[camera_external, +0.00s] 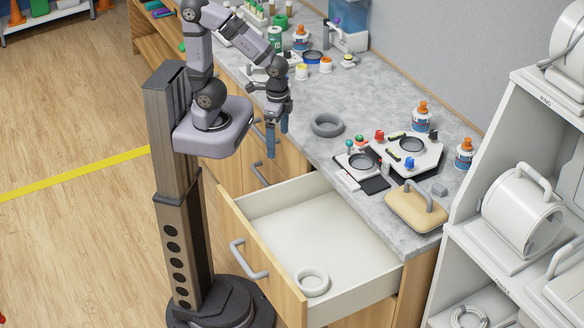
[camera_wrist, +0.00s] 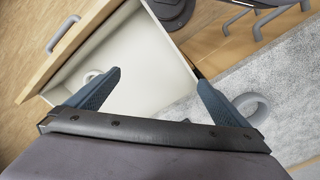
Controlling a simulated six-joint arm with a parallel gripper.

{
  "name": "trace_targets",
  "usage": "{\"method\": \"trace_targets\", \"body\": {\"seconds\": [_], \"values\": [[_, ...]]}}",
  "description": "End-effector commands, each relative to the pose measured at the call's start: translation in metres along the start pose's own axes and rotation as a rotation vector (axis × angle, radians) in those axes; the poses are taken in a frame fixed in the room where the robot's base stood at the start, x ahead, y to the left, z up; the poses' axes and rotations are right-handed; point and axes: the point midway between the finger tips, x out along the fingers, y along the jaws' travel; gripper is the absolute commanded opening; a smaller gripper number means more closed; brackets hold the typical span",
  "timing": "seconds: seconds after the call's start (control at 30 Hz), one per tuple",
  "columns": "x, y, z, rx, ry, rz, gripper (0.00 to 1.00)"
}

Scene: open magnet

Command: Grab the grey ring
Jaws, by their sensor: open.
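A grey ring (camera_external: 327,134) lies flat on the worktop near its front edge; in the wrist view it shows at the right (camera_wrist: 263,113), partly behind a finger. A paler, off-white ring (camera_external: 325,285) lies in the open drawer near its front; it shows in the wrist view (camera_wrist: 91,74), partly hidden by the other finger. My gripper (camera_external: 277,138) points down, to the left of the grey ring and apart from it. In the wrist view my gripper (camera_wrist: 159,76) has its blue fingers spread, with nothing between them.
The open drawer (camera_external: 275,189) juts out below the worktop (camera_external: 290,110). Right of the grey ring are a white device (camera_external: 425,155), a beige block with a handle (camera_external: 405,213) and glue bottles (camera_external: 421,118). Cups and bottles stand behind my arm. Grey shelves (camera_external: 470,215) stand at the right.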

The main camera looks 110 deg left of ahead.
Motion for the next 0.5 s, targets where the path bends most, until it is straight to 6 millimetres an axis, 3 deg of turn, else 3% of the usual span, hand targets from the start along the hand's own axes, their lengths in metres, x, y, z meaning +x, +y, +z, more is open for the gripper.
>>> {"method": "trace_targets", "body": {"seconds": [0.1, 0.5], "values": [[-0.020, 0.000, -0.001, 0.000, 0.006, 0.000, 1.00], [-0.012, -0.022, -0.011, -0.460, -0.137, 0.155, 1.00]]}}
